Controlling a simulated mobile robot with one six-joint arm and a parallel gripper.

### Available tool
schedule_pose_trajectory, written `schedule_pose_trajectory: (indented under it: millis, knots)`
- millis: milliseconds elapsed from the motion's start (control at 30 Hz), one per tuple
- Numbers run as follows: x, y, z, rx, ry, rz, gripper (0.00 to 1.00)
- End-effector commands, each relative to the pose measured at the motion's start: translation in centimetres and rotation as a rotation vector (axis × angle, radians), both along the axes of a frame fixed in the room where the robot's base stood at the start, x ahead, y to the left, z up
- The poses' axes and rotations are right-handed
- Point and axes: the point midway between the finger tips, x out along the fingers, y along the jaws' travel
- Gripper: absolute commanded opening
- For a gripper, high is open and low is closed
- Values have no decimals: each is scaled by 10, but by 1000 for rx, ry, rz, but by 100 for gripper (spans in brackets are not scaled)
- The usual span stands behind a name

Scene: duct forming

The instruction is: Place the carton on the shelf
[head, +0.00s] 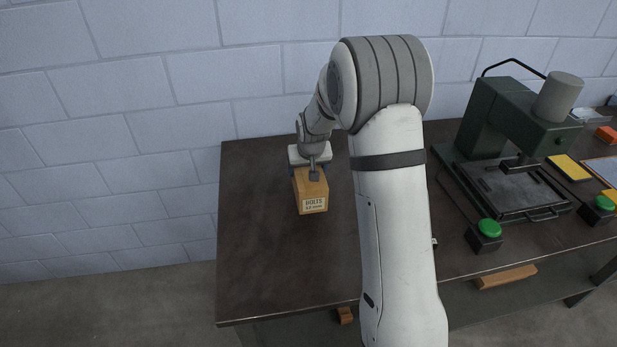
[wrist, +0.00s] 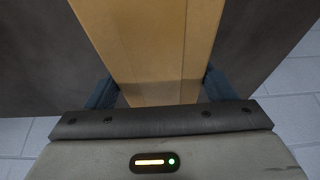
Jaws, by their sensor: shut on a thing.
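The carton (head: 312,190) is a small tan box with a white label reading "BOLTS" on its near side. It is at the left part of the dark workbench top in the head view. My gripper (head: 310,172) reaches it from the far side and is shut on it. In the wrist view the carton (wrist: 150,45) fills the middle, between the two dark fingers of my gripper (wrist: 158,90). I cannot tell whether the carton touches the bench. A lower shelf (head: 525,288) shows under the bench at the right, partly hidden by my arm.
A dark green press (head: 500,125) with green buttons (head: 488,228) stands on the bench (head: 265,265) at right. Yellow and orange pieces lie beyond it. A wooden block (head: 506,276) lies on the lower shelf. A block wall (head: 120,120) runs behind. The bench's left front is clear.

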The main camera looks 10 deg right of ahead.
Motion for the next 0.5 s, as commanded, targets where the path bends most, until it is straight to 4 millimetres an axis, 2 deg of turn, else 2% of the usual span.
schedule_pose_trajectory:
  millis: [300, 500]
  knots:
    - [0, 0, -35, 1, 0, -2, 41]
    - [0, -1, -38, 1, -2, -2, 41]
